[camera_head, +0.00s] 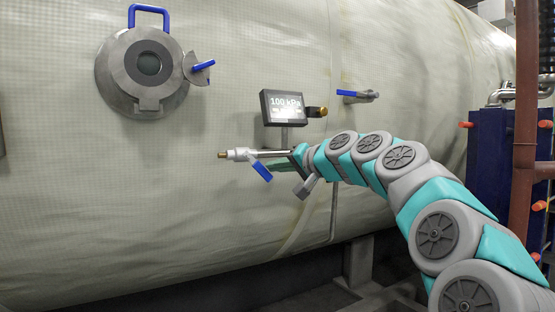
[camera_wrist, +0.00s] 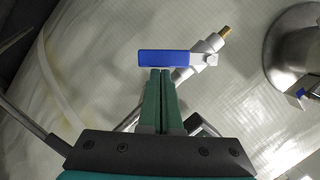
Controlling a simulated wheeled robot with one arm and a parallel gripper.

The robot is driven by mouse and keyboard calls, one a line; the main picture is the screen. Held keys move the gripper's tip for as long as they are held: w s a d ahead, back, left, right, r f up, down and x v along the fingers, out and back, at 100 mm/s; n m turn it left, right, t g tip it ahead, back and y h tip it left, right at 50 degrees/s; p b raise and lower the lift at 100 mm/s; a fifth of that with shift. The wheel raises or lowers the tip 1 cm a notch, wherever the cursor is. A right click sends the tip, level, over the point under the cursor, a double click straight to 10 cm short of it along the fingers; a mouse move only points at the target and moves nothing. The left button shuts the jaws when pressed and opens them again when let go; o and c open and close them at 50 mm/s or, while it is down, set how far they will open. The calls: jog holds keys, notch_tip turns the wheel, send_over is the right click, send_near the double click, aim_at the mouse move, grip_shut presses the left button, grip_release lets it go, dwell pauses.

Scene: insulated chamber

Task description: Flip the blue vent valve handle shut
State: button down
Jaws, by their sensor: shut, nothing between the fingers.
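The blue vent valve handle (camera_head: 262,171) is on a small metal valve (camera_head: 240,154) with a brass tip, on a pipe at the chamber wall. In the head view the handle slants down to the right from the valve body. In the wrist view the blue handle (camera_wrist: 165,57) lies across, just past my fingertips, with its pivot on the valve (camera_wrist: 205,50) at right. My gripper (camera_wrist: 161,72) is shut and empty, its green fingers together and their tips at or very near the handle's edge. I cannot tell if they touch. In the head view my gripper is partly hidden behind the pipe and wrist.
A display reading 100 kPa (camera_head: 285,107) stands just above my wrist. Another blue-handled valve (camera_head: 357,95) is up to the right. A round metal port (camera_head: 142,70) with blue handles is at upper left. The pale wall below the valve is clear.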

jog(key=shift+s+a+f+m, duration=0.2)
jog(key=shift+f+m, duration=0.1)
jog(key=shift+f, duration=0.15)
jog(key=shift+s+a+f+m, duration=0.1)
jog(key=shift+a+f+m, duration=0.15)
jog(key=shift+f, duration=0.2)
jog(key=shift+s+a+f+m+y, duration=0.2)
jog(key=shift+f+m+y, duration=0.1)
jog(key=shift+m, duration=0.35)
jog(key=shift+s+a+f+m+y, duration=0.1)
jog(key=shift+a+f+m+y, duration=0.15)
jog(key=shift+m, duration=0.35)
jog(key=shift+r, duration=0.1)
jog(key=shift+d, duration=0.15)
jog(key=b, duration=0.1)
send_near(263, 177)
jog(key=d, duration=0.5)
jog(key=shift+w+r, duration=0.2)
jog(key=shift+r, duration=0.25)
jog(key=shift+a, duration=0.1)
